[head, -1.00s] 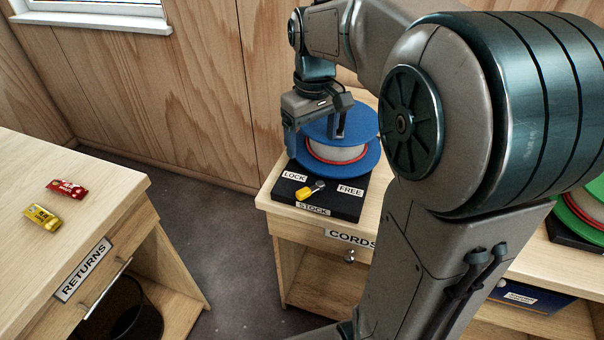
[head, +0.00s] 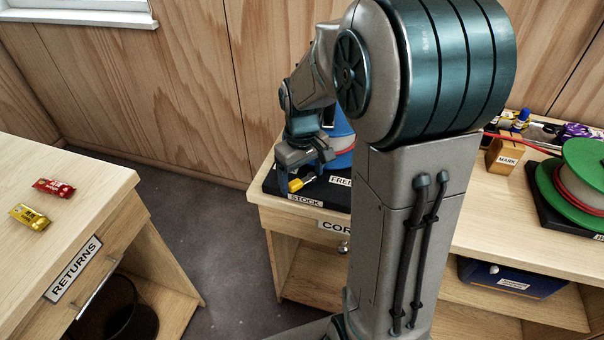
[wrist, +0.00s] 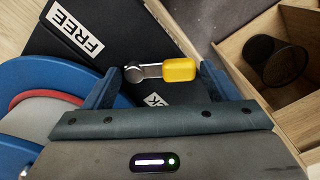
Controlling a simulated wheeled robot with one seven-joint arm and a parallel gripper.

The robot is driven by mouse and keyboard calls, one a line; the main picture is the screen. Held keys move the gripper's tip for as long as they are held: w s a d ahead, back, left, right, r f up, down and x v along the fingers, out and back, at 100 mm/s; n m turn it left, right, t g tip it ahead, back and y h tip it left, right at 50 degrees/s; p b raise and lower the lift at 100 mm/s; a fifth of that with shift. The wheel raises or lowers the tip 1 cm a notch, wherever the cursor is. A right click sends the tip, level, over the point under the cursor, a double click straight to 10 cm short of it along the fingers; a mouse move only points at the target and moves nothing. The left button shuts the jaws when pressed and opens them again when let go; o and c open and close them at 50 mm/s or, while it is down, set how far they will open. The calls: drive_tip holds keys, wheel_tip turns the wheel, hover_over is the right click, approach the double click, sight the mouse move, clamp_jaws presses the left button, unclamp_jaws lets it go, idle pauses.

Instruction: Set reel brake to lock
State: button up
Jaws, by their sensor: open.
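The reel brake is a small lever with a yellow handle (head: 295,184) and a grey metal arm, on the black base (head: 275,183) marked STOCK. In the wrist view the yellow handle (wrist: 179,70) and its metal pivot lie between my open fingers. My gripper (head: 303,180) is open, low over the front of the base, and does not hold the lever. The blue reel (wrist: 45,85) with a red cord band stands behind the lever. The FREE label (head: 341,181) is partly covered by my arm. The LOCK label is hidden behind my gripper.
The returns table (head: 90,185) at left holds a red packet (head: 53,187) and a yellow packet (head: 30,216). At right, a green reel (head: 582,175) and a wooden MARK block (head: 505,155) stand on the bench. A dark bin (head: 120,310) is under the returns table.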

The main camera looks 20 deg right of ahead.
sight(301, 180)
drive_tip(key=c, duration=0.7)
drive_tip(key=shift+w+m, duration=0.3)
drive_tip(key=shift+m, duration=0.8)
drive_tip(key=o, duration=0.7)
drive_tip(key=shift+a, duration=0.1)
drive_tip(key=shift+r, duration=0.1)
wheel_tip(301, 180, up, 14)
drive_tip(key=shift+f+p, duration=0.2)
drive_tip(key=shift+p, duration=0.15)
drive_tip(key=shift+s, duration=0.1)
